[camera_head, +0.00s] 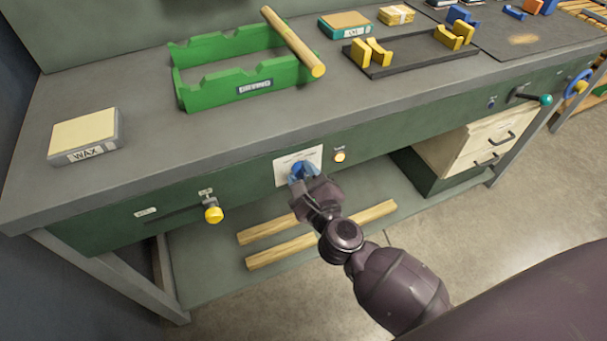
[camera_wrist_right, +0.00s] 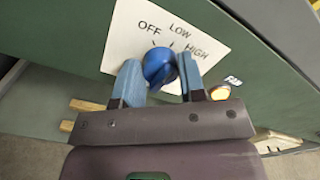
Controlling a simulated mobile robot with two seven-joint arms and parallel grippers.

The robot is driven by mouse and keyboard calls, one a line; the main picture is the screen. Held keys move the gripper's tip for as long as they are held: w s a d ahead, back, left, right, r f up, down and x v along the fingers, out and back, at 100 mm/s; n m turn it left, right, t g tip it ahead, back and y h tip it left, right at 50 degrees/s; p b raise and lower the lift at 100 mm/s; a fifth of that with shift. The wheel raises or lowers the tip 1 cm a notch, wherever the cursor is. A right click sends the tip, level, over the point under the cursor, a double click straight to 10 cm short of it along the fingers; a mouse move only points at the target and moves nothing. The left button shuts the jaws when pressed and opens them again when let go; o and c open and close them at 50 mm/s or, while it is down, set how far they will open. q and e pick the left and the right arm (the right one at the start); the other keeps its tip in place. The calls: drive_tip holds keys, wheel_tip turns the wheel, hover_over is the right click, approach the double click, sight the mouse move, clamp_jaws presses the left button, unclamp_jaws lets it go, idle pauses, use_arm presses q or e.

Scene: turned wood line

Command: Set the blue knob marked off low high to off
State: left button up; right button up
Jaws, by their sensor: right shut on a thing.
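The blue knob (camera_head: 298,168) sits on a white label plate (camera_head: 284,169) on the green front panel of the bench. In the right wrist view the knob (camera_wrist_right: 158,68) is seen close up, with the words OFF, LOW and HIGH printed in an arc above it on the plate (camera_wrist_right: 125,35). I cannot tell for sure which mark the knob points to. My right gripper (camera_head: 303,178) is at the knob, with one blue-grey finger on each side of it, shut on it. The finger pads hide the knob's sides. My left gripper is out of view.
A yellow knob (camera_head: 213,214) on a slot and a small yellow button (camera_head: 339,156) are on the same panel. A teal-ended lever (camera_head: 545,100) and blue wheel (camera_head: 578,83) are farther right. A green rack (camera_head: 235,86) and a WAX block (camera_head: 85,137) stand on the bench top.

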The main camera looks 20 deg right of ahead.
drive_tip(key=shift+r+n+p, duration=0.3)
drive_tip(key=shift+n+p, duration=1.7)
drive_tip(key=shift+p, duration=0.05)
drive_tip(key=shift+f+n+p, duration=0.1)
drive_tip(key=shift+n+p, duration=0.8)
drive_tip(key=shift+n, duration=0.3)
drive_tip(key=shift+f+n+p, duration=0.1)
drive_tip(key=shift+n+p, duration=0.3)
drive_tip(key=shift+n, duration=0.3)
use_arm(q)
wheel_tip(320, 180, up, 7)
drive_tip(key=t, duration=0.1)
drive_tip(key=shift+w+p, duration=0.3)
drive_tip(key=shift+p, duration=0.05)
use_arm(e)
drive_tip(key=shift+f+n, duration=0.2)
drive_tip(key=shift+n, duration=0.4)
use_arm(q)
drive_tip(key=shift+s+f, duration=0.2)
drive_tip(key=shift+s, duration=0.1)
use_arm(e)
drive_tip(key=shift+f, duration=0.1)
